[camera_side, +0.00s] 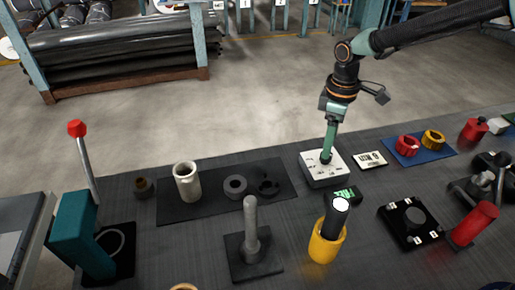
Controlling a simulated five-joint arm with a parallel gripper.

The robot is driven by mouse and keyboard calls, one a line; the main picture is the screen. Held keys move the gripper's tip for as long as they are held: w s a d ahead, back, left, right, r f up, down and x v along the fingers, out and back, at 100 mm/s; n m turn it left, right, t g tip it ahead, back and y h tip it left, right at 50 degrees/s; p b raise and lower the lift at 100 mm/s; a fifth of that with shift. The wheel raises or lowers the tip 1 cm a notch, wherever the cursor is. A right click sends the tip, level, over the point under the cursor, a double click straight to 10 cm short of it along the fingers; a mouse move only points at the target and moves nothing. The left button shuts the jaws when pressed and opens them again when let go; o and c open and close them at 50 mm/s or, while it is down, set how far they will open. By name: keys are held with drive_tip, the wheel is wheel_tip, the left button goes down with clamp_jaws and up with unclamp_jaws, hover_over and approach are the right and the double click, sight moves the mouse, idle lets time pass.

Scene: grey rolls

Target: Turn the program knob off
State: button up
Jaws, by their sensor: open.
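My gripper (327,153) points down over a white box (322,177) with small dark markings on its top, near the middle of the table. The sensor-side details are small, but its jaws are open around or just above the middle of the box top. Any knob there is hidden by the jaws, and I cannot tell whether they touch it. A black square plate (398,229) with a round black knob (414,216) and small white labels around it lies to the right, apart from my gripper. I cannot tell which one is the program knob.
A blue mat (428,158) with red and yellow rings lies right. A cream jar (187,181) stands left.

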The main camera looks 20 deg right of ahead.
drive_tip(key=shift+f, duration=1.95)
clamp_jaws()
drive_tip(key=m, duration=0.4)
drive_tip(key=shift+r+m, duration=0.1)
drive_tip(key=shift+m, duration=1.7)
